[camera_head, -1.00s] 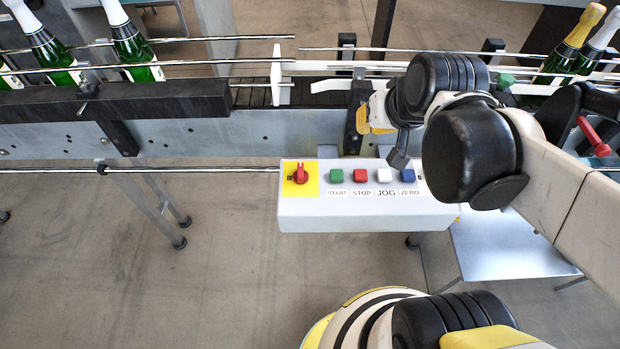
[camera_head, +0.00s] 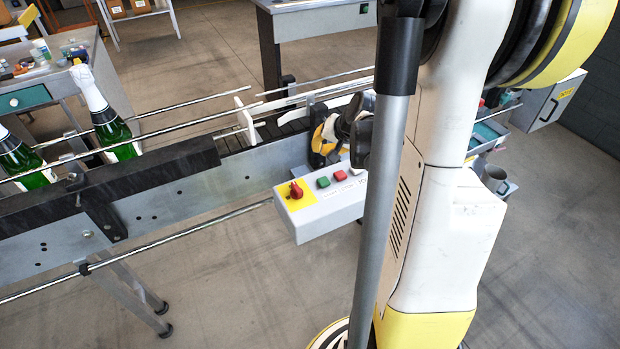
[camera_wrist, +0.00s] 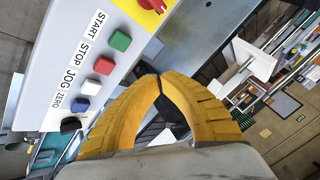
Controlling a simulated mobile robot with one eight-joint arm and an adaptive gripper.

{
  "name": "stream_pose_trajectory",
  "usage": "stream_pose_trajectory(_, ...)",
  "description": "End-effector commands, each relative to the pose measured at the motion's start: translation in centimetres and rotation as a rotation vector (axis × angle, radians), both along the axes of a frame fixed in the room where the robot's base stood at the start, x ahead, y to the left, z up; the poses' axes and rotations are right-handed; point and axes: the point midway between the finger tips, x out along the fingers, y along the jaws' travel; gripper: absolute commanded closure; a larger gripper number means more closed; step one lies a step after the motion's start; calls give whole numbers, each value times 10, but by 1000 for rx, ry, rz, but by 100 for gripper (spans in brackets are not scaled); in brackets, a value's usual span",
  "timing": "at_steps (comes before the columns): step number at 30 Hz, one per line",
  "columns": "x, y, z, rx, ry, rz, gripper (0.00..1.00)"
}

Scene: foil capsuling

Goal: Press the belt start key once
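The white control box (camera_head: 325,215) is on the near side of the conveyor. Its green START key (camera_head: 323,182) and red STOP key (camera_head: 340,175) show in the head view; my arm hides the others. In the wrist view, the green START key (camera_wrist: 121,40) is above the red STOP key (camera_wrist: 104,65), white JOG key (camera_wrist: 91,87) and blue ZERO key (camera_wrist: 80,105). My gripper (camera_wrist: 158,78) is empty, with its yellow fingertips together beside the box's edge, closest to START and STOP but apart from them. My gripper (camera_head: 320,141) is partly hidden in the head view.
A red rotary knob (camera_head: 296,190) on a yellow plate sits beside START. The conveyor (camera_head: 160,190) runs behind the box, with guide rails and green bottles (camera_head: 112,130) at left. A thin rail (camera_head: 190,232) runs along its front. Floor in front is open.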

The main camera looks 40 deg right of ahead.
Motion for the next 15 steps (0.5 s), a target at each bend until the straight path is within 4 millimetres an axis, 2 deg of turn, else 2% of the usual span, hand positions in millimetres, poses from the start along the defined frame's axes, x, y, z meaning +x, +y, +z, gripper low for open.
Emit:
stream_pose_trajectory(9,0,1,-2,-1,0,2,100)
stream_pose_trajectory(15,0,1,-16,-1,0,2,100)
